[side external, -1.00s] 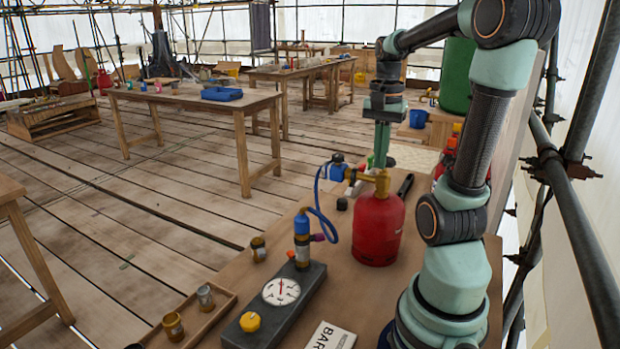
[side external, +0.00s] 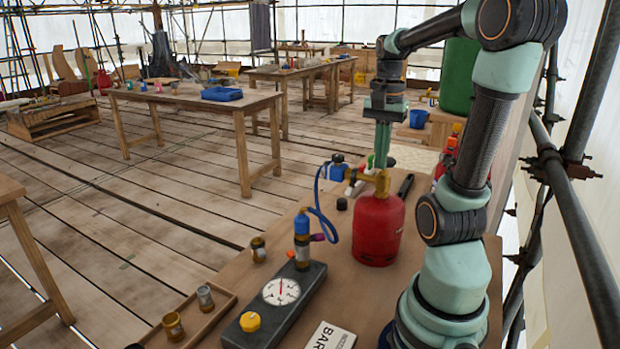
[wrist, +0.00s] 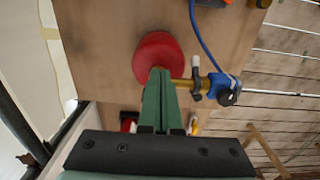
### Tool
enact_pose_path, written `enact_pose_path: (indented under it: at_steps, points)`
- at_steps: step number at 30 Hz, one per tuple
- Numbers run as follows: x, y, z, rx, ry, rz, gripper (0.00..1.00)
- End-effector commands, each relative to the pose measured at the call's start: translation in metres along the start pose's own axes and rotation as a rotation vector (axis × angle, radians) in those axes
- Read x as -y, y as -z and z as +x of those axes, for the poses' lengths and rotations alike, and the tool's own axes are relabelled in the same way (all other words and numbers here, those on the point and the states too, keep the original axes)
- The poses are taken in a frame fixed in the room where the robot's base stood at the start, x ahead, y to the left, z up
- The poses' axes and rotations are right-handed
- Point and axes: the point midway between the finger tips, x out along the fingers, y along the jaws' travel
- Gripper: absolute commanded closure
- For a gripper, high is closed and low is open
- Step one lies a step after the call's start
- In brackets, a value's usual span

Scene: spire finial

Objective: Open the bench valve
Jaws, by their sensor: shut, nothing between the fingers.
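My gripper (side external: 380,162) points down at the red gas cylinder's (side external: 376,228) brass top (side external: 383,182), appearing just behind it in the side view. In the wrist view, my green fingers (wrist: 159,72) are shut and empty, their tips over the red cylinder (wrist: 156,50). Beside them, a brass pipe (wrist: 181,84) leads to a black lever with a pale end (wrist: 196,68) and a blue fitting with a black knob (wrist: 228,97). The fingers appear apart from the lever. I cannot tell which part is the bench valve. Contact with the brass top is hidden.
A blue hose (side external: 330,228) runs to a blue-topped torch (side external: 302,240) on a grey block with a dial (side external: 281,292) and yellow knob (side external: 250,322). A tray of small pots (side external: 226,303) stands left. A black handle (side external: 405,186) lies behind the cylinder.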

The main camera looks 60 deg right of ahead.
Motion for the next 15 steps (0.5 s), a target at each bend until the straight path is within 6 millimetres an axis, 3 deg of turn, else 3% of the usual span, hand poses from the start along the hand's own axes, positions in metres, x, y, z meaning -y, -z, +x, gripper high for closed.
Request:
enact_pose_path:
  at_steps: [15]
  points:
    - [0.000, 0.000, -0.053, -0.001, 0.000, 0.000, 1.00]
